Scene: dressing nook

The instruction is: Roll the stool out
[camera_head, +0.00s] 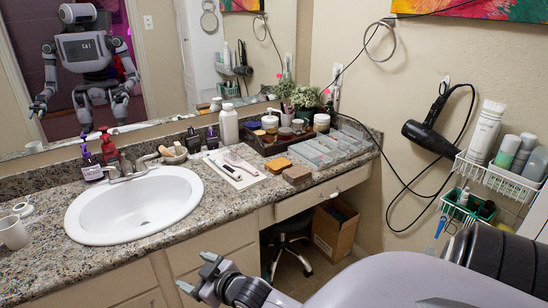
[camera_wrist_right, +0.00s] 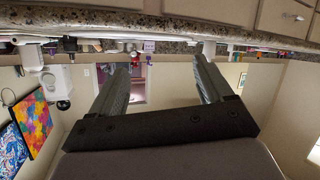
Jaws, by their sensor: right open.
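The stool (camera_head: 293,228) shows in the head view in the knee space under the counter. It has a dark round seat and a low base with casters. The counter front hides part of its top. My right gripper (camera_head: 196,272) is at the lower left of the head view, in front of the cabinet and left of the stool. It is open, with its fingers spread. In the right wrist view my right gripper (camera_wrist_right: 160,75) has nothing between its fingers. My left gripper does not show directly; only my reflection is in the mirror.
A cardboard box (camera_head: 335,228) stands right of the stool. The granite counter (camera_head: 236,200) overhangs the knee space, with a drawer (camera_head: 320,192) above it. A white sink (camera_head: 133,205) is at left. A hair dryer (camera_head: 430,132) and its cord hang on the right wall.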

